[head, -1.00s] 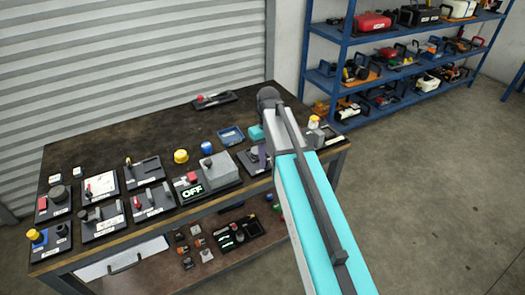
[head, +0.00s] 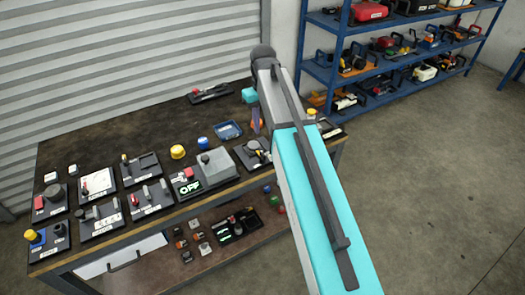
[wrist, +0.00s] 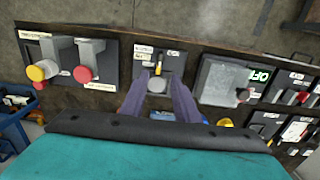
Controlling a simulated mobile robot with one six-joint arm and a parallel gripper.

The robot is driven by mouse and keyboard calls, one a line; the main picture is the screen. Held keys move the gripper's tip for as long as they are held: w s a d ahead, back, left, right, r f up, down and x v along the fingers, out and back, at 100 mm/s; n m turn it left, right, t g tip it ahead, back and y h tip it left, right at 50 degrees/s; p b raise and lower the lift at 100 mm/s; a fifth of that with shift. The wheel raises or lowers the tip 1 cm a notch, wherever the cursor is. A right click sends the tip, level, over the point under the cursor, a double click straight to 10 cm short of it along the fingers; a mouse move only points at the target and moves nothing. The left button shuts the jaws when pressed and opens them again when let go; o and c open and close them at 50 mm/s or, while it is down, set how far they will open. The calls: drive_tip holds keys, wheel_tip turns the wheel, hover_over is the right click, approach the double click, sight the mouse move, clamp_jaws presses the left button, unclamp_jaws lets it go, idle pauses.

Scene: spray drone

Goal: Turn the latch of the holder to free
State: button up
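A dark panel (wrist: 140,68) lies under my gripper in the wrist view, with labels, a small yellow piece (wrist: 158,69) and a round grey knob (wrist: 157,86). I cannot read the labels, so I cannot tell for sure that this is the holder with the latch. In the head view a dark panel (head: 243,158) sits near the table's front edge, partly behind my arm. My gripper (wrist: 157,76) has its two purple fingers apart, one on each side of the knob as seen from above. Contact cannot be seen. In the head view one finger (head: 255,118) shows beside my arm.
A grey box with an OFF display (head: 205,172) stands left of the panel. The wrist view shows a panel with yellow and red knobs (wrist: 60,62) on the other side. Several more switch panels, a blue tray (head: 229,130) and yellow and blue knobs crowd the worktable (head: 110,135).

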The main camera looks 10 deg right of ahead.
sight(263, 153)
drive_tip(key=shift+f+p, duration=1.45)
drive_tip(key=shift+f, duration=5.35)
clamp_jaws()
